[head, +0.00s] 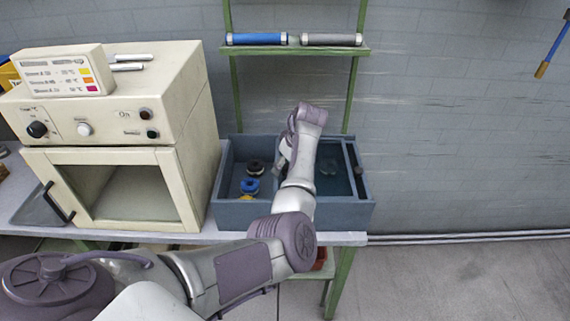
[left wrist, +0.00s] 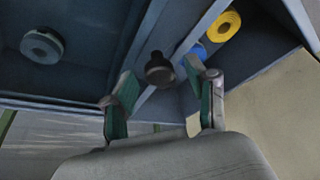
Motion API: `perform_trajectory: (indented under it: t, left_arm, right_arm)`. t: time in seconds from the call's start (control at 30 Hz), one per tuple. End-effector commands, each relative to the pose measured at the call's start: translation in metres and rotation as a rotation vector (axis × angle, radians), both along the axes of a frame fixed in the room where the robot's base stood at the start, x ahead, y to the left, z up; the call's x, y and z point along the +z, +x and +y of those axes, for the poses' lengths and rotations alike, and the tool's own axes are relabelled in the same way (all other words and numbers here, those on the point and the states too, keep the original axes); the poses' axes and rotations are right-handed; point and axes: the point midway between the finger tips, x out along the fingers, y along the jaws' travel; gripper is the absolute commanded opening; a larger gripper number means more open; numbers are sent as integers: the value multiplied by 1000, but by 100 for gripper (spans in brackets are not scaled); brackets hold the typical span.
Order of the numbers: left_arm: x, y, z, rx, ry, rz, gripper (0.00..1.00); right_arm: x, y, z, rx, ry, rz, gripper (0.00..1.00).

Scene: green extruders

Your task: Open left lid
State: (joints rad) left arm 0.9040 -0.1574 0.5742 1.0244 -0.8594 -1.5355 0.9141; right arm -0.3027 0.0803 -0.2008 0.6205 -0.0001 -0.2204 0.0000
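A blue-grey box (head: 290,217) stands on the bench with two compartments side by side. The left compartment looks uncovered and holds a black spool (head: 255,167), a blue spool (head: 249,186) and a yellow spool partly hidden behind the front wall. The right compartment seems covered by a dark see-through lid (head: 337,183) with a black handle (head: 360,174) at its right. My left gripper is over the middle of the box, mostly hidden by its own wrist in the head view. In the left wrist view its fingers (left wrist: 162,82) are apart and empty, near the divider and the black spool (left wrist: 160,69).
A cream oven (head: 130,195) stands close on the left, with a label box (head: 66,73) on top. A green-framed shelf (head: 295,50) with blue and grey rollers is behind the box. The floor at the right is clear.

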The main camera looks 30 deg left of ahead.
Motion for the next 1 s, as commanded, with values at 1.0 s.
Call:
perform_trajectory:
  t: [1.0]
  left_arm:
    - [109,-10,-44,0,0,0,57]
  right_arm:
    - [0,2,0,-1,0,-3,40]
